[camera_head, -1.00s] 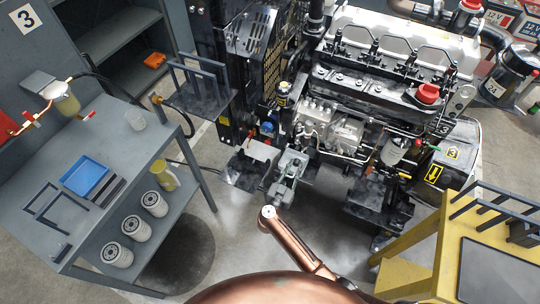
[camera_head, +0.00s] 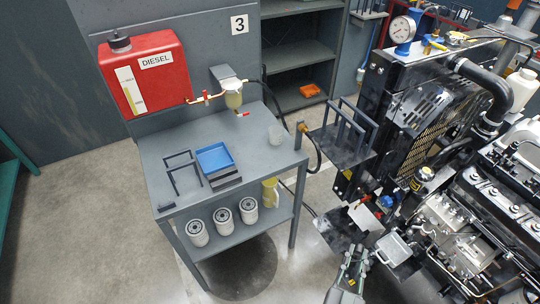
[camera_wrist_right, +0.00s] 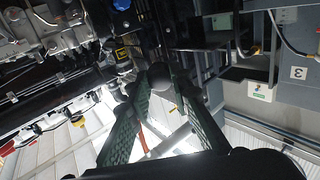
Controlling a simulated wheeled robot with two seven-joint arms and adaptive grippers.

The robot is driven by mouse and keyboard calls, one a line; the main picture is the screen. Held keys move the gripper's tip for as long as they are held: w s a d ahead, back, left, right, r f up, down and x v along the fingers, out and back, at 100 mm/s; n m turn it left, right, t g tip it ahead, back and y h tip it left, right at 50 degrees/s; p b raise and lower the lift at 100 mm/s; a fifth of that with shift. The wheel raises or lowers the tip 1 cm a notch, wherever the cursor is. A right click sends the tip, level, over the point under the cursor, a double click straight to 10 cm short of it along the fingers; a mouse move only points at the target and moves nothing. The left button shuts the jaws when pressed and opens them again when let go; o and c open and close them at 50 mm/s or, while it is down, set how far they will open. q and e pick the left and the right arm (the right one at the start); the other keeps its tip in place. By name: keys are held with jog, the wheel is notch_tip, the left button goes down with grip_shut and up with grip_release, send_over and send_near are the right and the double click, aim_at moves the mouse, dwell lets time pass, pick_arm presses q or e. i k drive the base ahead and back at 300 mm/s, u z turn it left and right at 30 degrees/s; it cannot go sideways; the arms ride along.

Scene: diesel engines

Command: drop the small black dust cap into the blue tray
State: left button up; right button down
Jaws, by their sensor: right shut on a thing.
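The blue tray (camera_head: 214,158) lies on top of the grey bench (camera_head: 255,160), near its middle, and looks empty. My right gripper (camera_head: 356,257) is at the bottom of the head view, to the right of the bench and well away from the tray. In the right wrist view, its two green-padded fingers (camera_wrist_right: 162,90) close on a small dark round thing, the black dust cap (camera_wrist_right: 160,76), at their tips. The cap cannot be made out in the head view. My left gripper is not in view.
A red diesel tank (camera_head: 145,75) and a filter bowl (camera_head: 233,98) stand behind the bench top. Several white filters (camera_head: 222,221) sit on the lower shelf. The engine (camera_head: 490,220) fills the right.

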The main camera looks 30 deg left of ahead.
aim_at(215, 156)
jog(key=u, duration=1.25)
